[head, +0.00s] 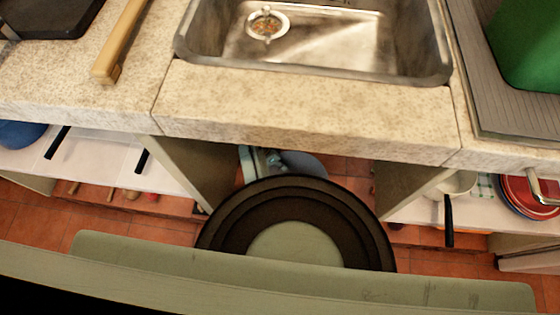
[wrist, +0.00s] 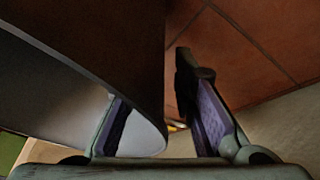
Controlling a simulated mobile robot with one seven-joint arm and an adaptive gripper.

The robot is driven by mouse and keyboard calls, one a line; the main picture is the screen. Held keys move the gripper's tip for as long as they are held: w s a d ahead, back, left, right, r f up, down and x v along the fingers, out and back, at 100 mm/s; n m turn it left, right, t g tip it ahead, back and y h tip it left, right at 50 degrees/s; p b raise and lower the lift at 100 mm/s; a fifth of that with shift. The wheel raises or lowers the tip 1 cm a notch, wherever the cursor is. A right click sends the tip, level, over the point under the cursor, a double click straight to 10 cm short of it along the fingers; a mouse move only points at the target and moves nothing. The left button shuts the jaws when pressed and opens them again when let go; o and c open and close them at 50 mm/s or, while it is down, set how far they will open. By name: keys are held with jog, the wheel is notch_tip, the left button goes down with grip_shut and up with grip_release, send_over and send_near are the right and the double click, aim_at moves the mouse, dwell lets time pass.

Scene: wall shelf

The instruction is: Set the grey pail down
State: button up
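The grey pail (wrist: 45,85) fills the left of the wrist view, tilted in the picture, with its pale rim running down toward the middle. A blue-grey rounded piece, probably the pail (head: 305,163), shows in the head view under the counter, mostly hidden by my own dark round arm part. My gripper (wrist: 158,115) is open, with its purple-padded fingers apart around the pail's wall. The left finger is on the inner side and the right finger outside, with a gap between it and the wall. The pail's base is hidden, so I cannot tell what it rests on.
The stone counter (head: 310,110) with a steel sink (head: 330,40) overhangs the space. White shelves (head: 100,165) lie at both sides below it, the right one with red and blue plates (head: 530,190) and a pan (head: 455,185). Red floor tiles (wrist: 235,50) show beyond the fingers.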

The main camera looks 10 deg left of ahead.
jog(key=shift+r, duration=0.35)
jog(key=v, duration=1.1)
jog(key=shift+a+r+p, duration=0.2)
jog(key=shift+r+p, duration=0.1)
jog(key=shift+p, duration=0.1)
